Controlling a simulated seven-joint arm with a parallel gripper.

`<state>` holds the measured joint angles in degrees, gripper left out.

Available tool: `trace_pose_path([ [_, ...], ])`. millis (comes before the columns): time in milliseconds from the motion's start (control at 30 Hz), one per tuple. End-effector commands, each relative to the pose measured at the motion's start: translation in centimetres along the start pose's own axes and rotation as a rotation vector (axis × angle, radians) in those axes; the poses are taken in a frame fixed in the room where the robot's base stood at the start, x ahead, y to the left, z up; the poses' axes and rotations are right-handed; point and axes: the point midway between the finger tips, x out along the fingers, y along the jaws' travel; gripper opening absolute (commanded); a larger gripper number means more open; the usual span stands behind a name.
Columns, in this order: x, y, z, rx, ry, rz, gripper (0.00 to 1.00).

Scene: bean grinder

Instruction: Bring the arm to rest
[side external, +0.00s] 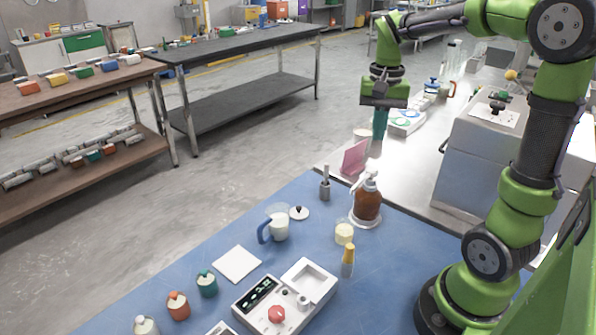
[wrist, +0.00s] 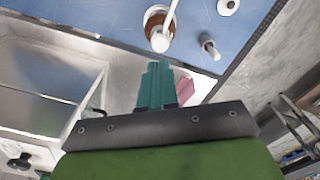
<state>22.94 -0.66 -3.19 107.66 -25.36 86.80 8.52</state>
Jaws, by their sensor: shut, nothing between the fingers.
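My gripper (side external: 379,124) hangs above the metal counter at the upper right of the side view, pointing down, with its teal fingers shut and empty. In the wrist view the teal fingers (wrist: 156,75) are together with nothing between them. My green arm reaches up from its base at the lower right and bends over toward the counter. A pink upright card (side external: 354,158) stands on the counter below and left of my gripper. A brown bottle (side external: 367,200) with a white top stands on the blue table, apart from my gripper.
The blue table (side external: 200,300) holds a grinder-like white device (side external: 268,306), a jug (side external: 277,224), a white pad (side external: 237,263) and several small jars. A large metal box (side external: 480,165) stands right of my gripper. A white tray (side external: 406,122) with round items lies behind it. Open floor lies left.

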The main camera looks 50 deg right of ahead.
Motion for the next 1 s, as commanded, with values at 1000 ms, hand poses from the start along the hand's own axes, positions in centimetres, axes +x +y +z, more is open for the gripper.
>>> trace_pose_path([
  [1000, -1.3, -3.8, 18.4, -0.669, 0.376, -0.553, 0.00],
])
